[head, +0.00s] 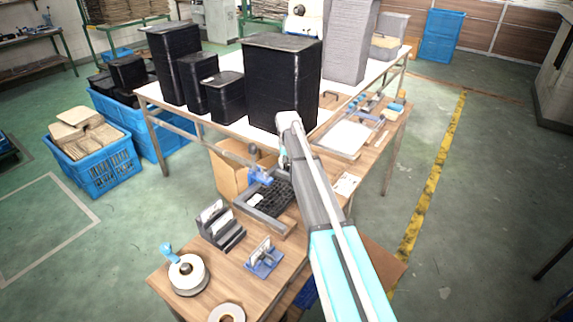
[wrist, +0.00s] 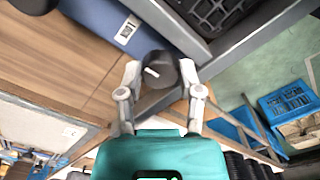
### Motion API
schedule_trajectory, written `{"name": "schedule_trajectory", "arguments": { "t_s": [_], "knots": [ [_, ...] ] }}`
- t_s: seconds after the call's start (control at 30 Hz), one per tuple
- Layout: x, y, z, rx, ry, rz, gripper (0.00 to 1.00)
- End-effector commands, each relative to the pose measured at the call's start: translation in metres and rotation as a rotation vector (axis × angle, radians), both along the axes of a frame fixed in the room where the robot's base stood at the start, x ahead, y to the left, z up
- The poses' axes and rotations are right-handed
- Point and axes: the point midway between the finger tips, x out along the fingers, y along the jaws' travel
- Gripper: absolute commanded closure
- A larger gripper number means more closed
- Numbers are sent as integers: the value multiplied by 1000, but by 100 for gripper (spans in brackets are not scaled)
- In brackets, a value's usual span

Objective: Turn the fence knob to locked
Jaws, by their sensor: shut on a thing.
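The knob (wrist: 162,68) is black and round with a short white mark on its face, and it shows in the middle of the wrist view. My gripper (wrist: 160,75) is shut on it, one pale finger on each side. The white mark sits toward the left finger, pointing roughly left in that view. A blue block (wrist: 92,14), probably the fence, lies beyond the knob and carries a small white label (wrist: 127,30). In the head view a blue piece (head: 260,175) shows by the tray (head: 272,222), and my arm hides much around it; I cannot make out the knob there.
A grey card holder (head: 218,228), a tape roll (head: 188,274) and a small blue stand (head: 264,258) stand on the near wooden bench. Tall black stacks (head: 283,85) stand close behind my arm. A white panel (head: 345,138) lies to the right. Open floor lies right of the bench.

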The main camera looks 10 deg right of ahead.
Motion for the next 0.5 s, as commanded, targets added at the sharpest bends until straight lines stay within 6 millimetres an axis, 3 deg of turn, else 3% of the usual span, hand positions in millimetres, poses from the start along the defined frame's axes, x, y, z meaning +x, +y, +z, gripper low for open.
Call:
{"name": "schedule_trajectory", "arguments": {
  "t_s": [0.07, 0.1, 0.23, 0.27, 0.5],
  "knots": [
    [-1, 0, 0, 0, 2, -1, 100],
    [-1, 0, 0, 0, 2, -1, 47],
    [-1, 0, 0, 0, 1, 0, 23],
    [0, 0, 0, 0, 1, 0, 18],
    [0, 0, 0, 0, 0, 1, 18]
  ]
}}
